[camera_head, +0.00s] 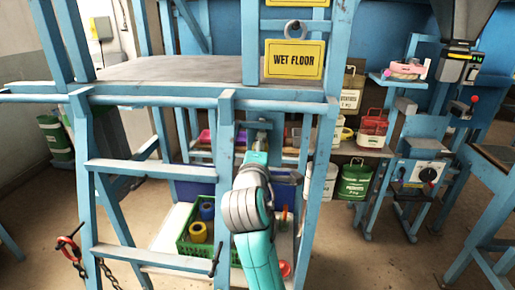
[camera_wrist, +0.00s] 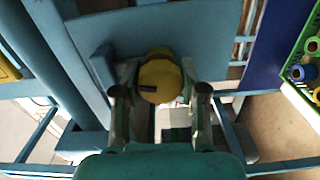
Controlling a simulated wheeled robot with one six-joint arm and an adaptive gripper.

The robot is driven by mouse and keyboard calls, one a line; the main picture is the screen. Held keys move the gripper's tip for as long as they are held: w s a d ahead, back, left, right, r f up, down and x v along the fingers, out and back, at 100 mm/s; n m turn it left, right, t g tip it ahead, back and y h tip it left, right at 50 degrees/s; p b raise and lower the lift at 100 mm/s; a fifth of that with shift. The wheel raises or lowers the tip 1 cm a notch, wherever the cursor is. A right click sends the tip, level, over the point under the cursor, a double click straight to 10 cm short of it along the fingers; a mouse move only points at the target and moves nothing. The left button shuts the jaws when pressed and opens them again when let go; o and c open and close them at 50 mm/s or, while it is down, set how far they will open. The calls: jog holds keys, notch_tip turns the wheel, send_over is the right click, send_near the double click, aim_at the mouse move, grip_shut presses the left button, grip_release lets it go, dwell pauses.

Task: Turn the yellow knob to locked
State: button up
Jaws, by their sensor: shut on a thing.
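The yellow knob (camera_wrist: 160,77) shows in the wrist view as a round cap with a short dark mark on its face, pointing left. It is fixed on a blue plate. My gripper (camera_wrist: 158,84) has one finger on each side of the knob and is shut on it. In the head view my gripper (camera_head: 261,134) reaches in among the blue posts under the platform. The knob cannot be made out there, behind my gripper and arm. Any locked or unlocked marking is not legible.
A blue post (camera_head: 225,150) stands close left of my arm, and another (camera_head: 321,160) to its right. A green crate (camera_head: 187,246) with tape rolls sits low at left. A "WET FLOOR" sign (camera_head: 294,59) hangs above. Open floor (camera_head: 375,262) lies at the right.

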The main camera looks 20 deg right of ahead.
jog(key=shift+a+n, duration=0.1)
jog(key=shift+n, duration=1.1)
jog(key=o, duration=1.2)
jog(key=shift+c, duration=0.2)
jog(key=v, duration=1.1)
jog(key=shift+s+a, duration=0.2)
jog(key=shift+s, duration=0.15)
jog(key=shift+f, duration=0.1)
